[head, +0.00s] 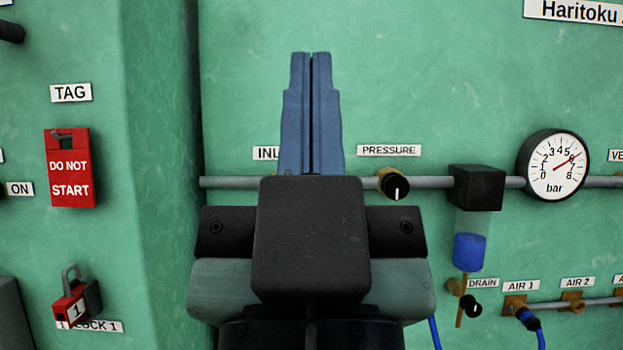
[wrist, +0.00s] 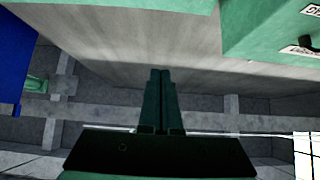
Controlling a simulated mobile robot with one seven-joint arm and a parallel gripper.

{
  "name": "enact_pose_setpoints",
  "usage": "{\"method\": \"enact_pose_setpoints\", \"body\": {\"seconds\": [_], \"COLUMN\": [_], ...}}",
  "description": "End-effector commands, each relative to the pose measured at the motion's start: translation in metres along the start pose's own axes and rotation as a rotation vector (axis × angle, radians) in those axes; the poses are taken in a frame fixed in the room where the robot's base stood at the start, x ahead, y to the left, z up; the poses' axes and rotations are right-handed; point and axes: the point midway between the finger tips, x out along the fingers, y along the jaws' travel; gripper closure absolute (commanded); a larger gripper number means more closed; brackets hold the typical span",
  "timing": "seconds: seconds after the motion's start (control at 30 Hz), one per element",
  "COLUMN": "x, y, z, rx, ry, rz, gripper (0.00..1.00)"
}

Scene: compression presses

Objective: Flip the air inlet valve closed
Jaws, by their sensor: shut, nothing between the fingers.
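My gripper (head: 311,56) is shut and empty, with its blue fingers pointing up in the head view. The inlet valve itself is hidden behind my gripper. The grey air pipe (head: 228,182) runs out from behind my gripper on both sides. In the wrist view my shut fingers (wrist: 161,72) point towards a grey surface, and no valve can be made out there.
Right of my gripper are the pressure knob (head: 394,185), a black filter unit with a blue bowl (head: 469,252) and a round gauge (head: 553,164) reading well above zero. A red tag (head: 69,168) and padlock (head: 77,297) are on the left panel, which meets the main panel at a corner.

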Motion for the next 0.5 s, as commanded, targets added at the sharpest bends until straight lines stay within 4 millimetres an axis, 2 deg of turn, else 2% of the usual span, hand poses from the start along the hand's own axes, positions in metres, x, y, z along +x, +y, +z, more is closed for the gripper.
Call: {"method": "enact_pose_setpoints", "body": {"seconds": [0.17, 0.33, 0.5], "x": [0.029, 0.066, 0.081], "y": [-0.002, -0.003, -0.001], "z": [0.015, 0.060, 0.110], "rx": [0.000, 0.000, 0.001], "ry": [-0.108, -0.346, -0.596], "rz": [-0.010, -0.019, -0.016], "gripper": [1.00, 1.00, 1.00]}}
